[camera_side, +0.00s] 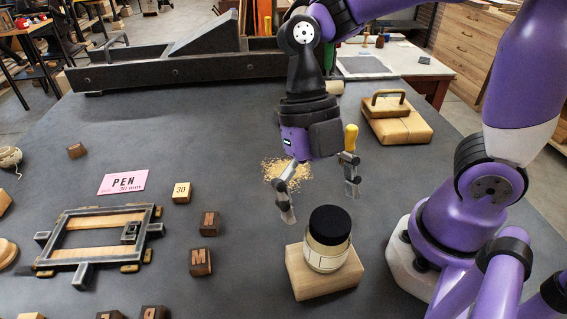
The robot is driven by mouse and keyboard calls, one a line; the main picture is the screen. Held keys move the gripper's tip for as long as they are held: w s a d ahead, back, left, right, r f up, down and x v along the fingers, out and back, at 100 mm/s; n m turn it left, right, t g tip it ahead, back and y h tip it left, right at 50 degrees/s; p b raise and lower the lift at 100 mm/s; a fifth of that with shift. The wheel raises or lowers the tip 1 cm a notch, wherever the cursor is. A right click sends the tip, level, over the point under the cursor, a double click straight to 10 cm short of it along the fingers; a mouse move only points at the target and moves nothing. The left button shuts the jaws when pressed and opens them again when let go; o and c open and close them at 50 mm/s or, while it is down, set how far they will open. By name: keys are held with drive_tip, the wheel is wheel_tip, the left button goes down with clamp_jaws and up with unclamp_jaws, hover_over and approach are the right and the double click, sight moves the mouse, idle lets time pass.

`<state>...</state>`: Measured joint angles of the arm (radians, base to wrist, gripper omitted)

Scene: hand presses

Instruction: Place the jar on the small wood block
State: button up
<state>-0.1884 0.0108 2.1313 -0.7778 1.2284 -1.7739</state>
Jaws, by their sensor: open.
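The jar (327,256) has a black lid and a pale label around its body. The block lies flat on the grey table.
A metal frame (62,264) lies at the left, near a pink "PEN" card (123,182). Several dark letter blocks and a "30" block (181,192) lie between. A wooden block with a handle (402,127) stands at the back right. Sawdust (273,170) lies behind my gripper.

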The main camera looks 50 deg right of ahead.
drive_tip(key=shift+w+d+r, duration=0.1)
drive_tip(key=shift+w+r, duration=0.05)
drive_tip(key=shift+r, duration=0.25)
drive_tip(key=shift+w+d+r+m, duration=0.15)
drive_tip(key=shift+r+m, duration=0.1)
drive_tip(key=shift+m, duration=0.15)
drive_tip(key=w+d+r+m+t+h, duration=0.1)
drive_tip(key=d+m+t, duration=0.3)
drive_tip(key=m, duration=1.1)
drive_tip(key=w+d+r+m+t+h, duration=0.1)
drive_tip(key=d+m+t, duration=0.4)
drive_tip(key=m, duration=0.9)
drive_tip(key=shift+w+d+r+m+t, duration=0.3)
drive_tip(key=shift+w+d+r+m, duration=0.1)
drive_tip(key=shift+w+d+r, duration=0.55)
